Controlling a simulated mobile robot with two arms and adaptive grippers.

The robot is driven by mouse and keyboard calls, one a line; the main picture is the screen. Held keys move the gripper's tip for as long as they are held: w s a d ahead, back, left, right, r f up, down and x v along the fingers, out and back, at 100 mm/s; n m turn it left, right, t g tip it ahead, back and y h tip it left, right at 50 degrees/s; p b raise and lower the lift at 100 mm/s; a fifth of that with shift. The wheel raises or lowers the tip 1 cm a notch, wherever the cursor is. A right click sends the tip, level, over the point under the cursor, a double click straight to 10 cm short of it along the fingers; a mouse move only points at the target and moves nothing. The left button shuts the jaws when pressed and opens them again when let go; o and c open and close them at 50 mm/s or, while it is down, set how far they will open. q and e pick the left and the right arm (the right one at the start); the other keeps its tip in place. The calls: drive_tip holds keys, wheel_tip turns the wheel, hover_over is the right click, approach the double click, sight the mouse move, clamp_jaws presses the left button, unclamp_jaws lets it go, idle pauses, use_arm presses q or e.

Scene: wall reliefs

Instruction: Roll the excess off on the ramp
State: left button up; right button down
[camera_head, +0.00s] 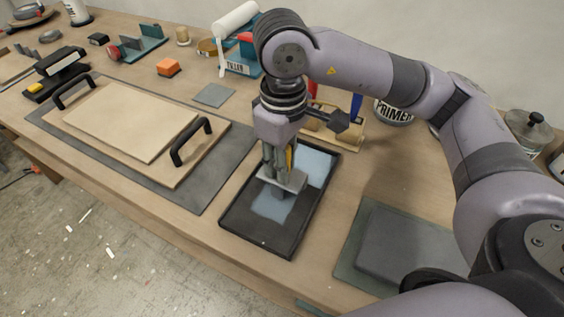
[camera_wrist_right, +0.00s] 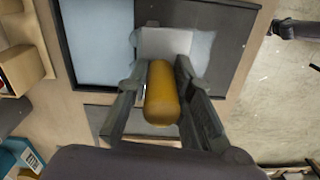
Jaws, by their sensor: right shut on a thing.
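The black paint tray (camera_head: 262,243) lies on the bench; it also shows in the wrist view (camera_wrist_right: 238,45). Pale blue paint (camera_head: 319,163) fills its far end, also seen as a blue area in the wrist view (camera_wrist_right: 95,40). The dark ramp (camera_head: 240,212) carries a pale blue patch (camera_head: 268,206). My right gripper (camera_head: 279,160) points down over the tray, shut on the roller by its orange-yellow handle (camera_wrist_right: 162,95). The roller's pale grey head (camera_head: 284,181) is over the blue patch on the ramp; contact cannot be told. My left gripper is not in view.
Left of the tray lies a board with two black handles (camera_head: 130,118) on a grey mat (camera_head: 205,190). A grey block (camera_head: 400,240) lies on a mat to the right. A primer can (camera_head: 393,112) and wooden rack (camera_head: 345,135) stand behind. The bench's front edge is close.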

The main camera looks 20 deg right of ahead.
drive_tip(key=shift+r+p, duration=1.05)
drive_tip(key=shift+r, duration=1.45)
